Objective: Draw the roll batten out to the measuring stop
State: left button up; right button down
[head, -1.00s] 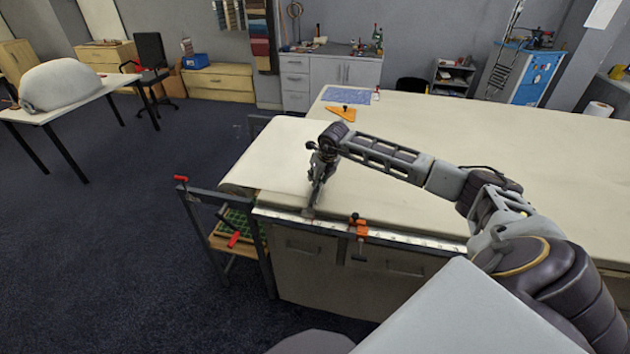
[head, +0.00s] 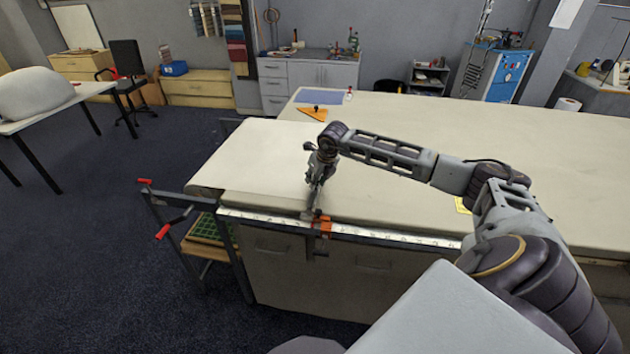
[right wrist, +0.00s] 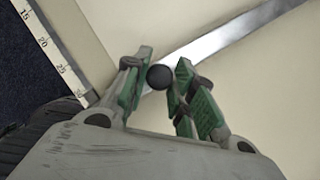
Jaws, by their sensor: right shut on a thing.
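In the right wrist view the batten shows as a shiny metal strip (right wrist: 215,40) running across the pale cloth, with a round dark knob (right wrist: 158,77) on it. My right gripper (right wrist: 158,80), with green-padded fingers, is shut on this knob. In the head view my right gripper (head: 312,211) points down at the table's front edge. The orange measuring stop (head: 323,226) is clamped on the white scale (head: 395,237) there, close beside the fingertips. I cannot tell whether they touch. The batten cannot be made out in the head view. My left gripper is not in view.
The long cloth table (head: 480,130) stretches right, mostly clear. A frame with red handles (head: 162,232) stands at its left end. An orange tool (head: 313,113) and a blue mat (head: 319,96) lie at the back. Open floor is at left.

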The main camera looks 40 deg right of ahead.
jog(key=shift+s+d, duration=0.1)
jog(key=shift+d, duration=0.05)
jog(key=c, duration=1.2)
grip_release()
jog(key=shift+s, duration=0.1)
jog(key=shift+r, duration=0.15)
jog(key=v, duration=1.1)
jog(key=shift+r, duration=0.3)
jog(key=shift+s, duration=0.1)
